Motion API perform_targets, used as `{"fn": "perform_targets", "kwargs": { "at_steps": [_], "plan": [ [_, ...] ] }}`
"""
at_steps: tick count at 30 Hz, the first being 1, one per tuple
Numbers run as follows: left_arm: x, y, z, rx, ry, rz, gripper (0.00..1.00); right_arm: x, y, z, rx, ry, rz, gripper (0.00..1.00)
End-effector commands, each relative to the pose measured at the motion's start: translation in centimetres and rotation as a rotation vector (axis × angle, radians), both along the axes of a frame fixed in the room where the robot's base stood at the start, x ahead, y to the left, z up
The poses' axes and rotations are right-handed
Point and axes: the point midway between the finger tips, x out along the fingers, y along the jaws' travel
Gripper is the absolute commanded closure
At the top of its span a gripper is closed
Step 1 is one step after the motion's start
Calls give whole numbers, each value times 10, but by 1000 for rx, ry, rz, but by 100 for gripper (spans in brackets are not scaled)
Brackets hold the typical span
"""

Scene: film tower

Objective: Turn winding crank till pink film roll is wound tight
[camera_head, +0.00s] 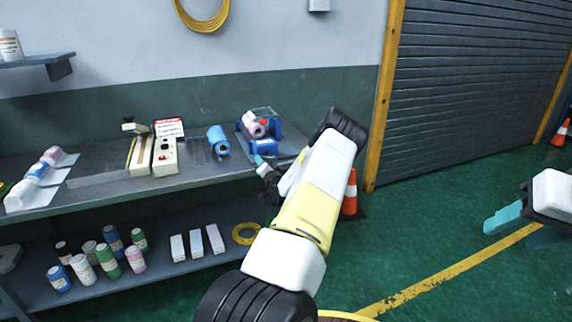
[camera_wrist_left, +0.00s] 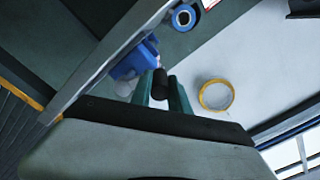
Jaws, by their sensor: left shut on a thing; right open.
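The winding device (camera_head: 263,147) is blue and stands on the bench top near its right end. The pink film roll (camera_head: 253,124) sits in it, with a red spot at its right side; how tight it is wound I cannot tell. My left gripper (camera_head: 262,164) is at the device's front, partly hidden by my own arm. In the left wrist view its teal fingers (camera_wrist_left: 163,92) are shut on a dark crank handle (camera_wrist_left: 160,82), beside the blue device (camera_wrist_left: 132,63). My right gripper (camera_head: 510,228) is open and empty at the right, over the floor.
A blue roll (camera_head: 217,141) stands left of the device. A white control box (camera_head: 165,157) is further left. The lower shelf holds several bottles (camera_head: 107,252), white boxes and a yellow tape ring (camera_head: 245,234). A traffic cone (camera_head: 350,192) stands right of the bench.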

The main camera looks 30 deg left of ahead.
Motion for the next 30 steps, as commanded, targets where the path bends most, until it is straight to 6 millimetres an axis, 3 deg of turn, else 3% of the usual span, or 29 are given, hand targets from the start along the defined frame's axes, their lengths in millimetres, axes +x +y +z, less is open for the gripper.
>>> {"fn": "perform_targets", "kwargs": {
  "at_steps": [12,30],
  "plan": [
    [12,-11,25,260,298,-3,100,0,0,0,0,0,0,50],
    [37,-33,44,622,720,-5,100,0,0,0,0,0,0,50]
  ]
}}
